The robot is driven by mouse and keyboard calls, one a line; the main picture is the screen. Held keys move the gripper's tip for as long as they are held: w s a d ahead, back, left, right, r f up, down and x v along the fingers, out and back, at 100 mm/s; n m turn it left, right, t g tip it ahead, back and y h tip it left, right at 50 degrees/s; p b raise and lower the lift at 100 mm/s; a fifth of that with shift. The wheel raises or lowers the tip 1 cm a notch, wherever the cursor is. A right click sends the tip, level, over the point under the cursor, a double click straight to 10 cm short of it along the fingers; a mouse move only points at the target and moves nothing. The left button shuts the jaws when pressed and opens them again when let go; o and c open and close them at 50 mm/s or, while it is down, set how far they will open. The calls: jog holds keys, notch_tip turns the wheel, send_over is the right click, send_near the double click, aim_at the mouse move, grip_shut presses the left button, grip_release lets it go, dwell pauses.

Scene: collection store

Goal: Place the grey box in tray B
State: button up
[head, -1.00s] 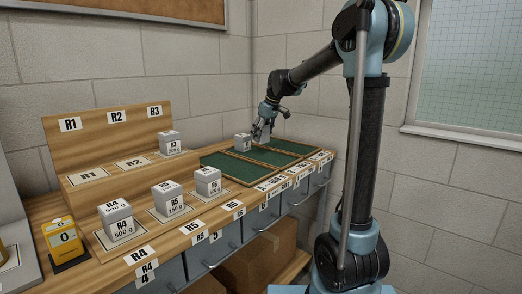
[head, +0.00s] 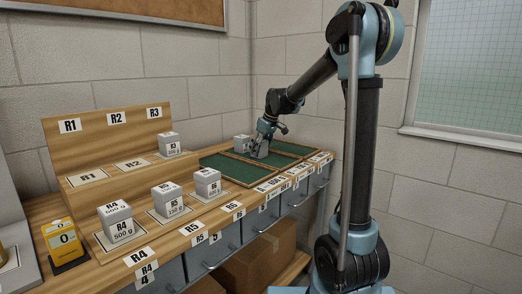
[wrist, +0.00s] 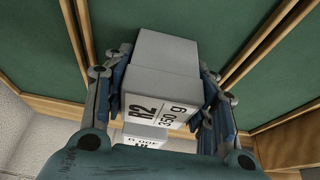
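My gripper (head: 262,148) is low over the middle green-lined compartment of the wooden trays (head: 238,171). Its fingers are closed on both sides of a grey box (wrist: 160,85) marked R2, 350 g, in the wrist view. In the head view the fingers partly hide this box, and I cannot tell whether its bottom touches the tray floor. A second grey box (head: 241,144) stands just left of my gripper at the back of the trays. It also shows in the wrist view (wrist: 145,135), partly covered by the held box. The tray letters are too small to read.
Grey boxes marked R3 (head: 169,145), R4 (head: 116,220), R5 (head: 168,199) and R6 (head: 207,182) stand on their pads. Pads R1 (head: 89,176) and R2 (head: 131,163) are bare. A yellow device (head: 63,240) sits at left. The right-hand compartment is clear.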

jog(key=shift+o, duration=1.1)
jog(key=v, duration=1.2)
jog(key=s+d+f+m+h, duration=0.1)
jog(key=s+d+f+m, duration=0.2)
jog(key=s, duration=0.4)
jog(key=s+d+f, duration=0.3)
jog(key=s+d, duration=0.3)
jog(key=s+d+f+m+h, duration=0.1)
jog(key=s+d+f+m, duration=0.2)
jog(key=s, duration=0.4)
jog(key=s+d+f+m, duration=0.1)
jog(key=s+d+f, duration=0.2)
jog(key=s+f, duration=0.2)
jog(key=s+d+f+m+h, duration=0.1)
jog(key=s+d+f, duration=0.2)
jog(key=s+f, duration=0.3)
jog(key=s+d+f+m, duration=0.2)
jog(key=s+f, duration=0.3)
jog(key=s, duration=0.1)
jog(key=shift+s+d+f+g+h, duration=0.3)
jog(key=shift+s+d, duration=0.1)
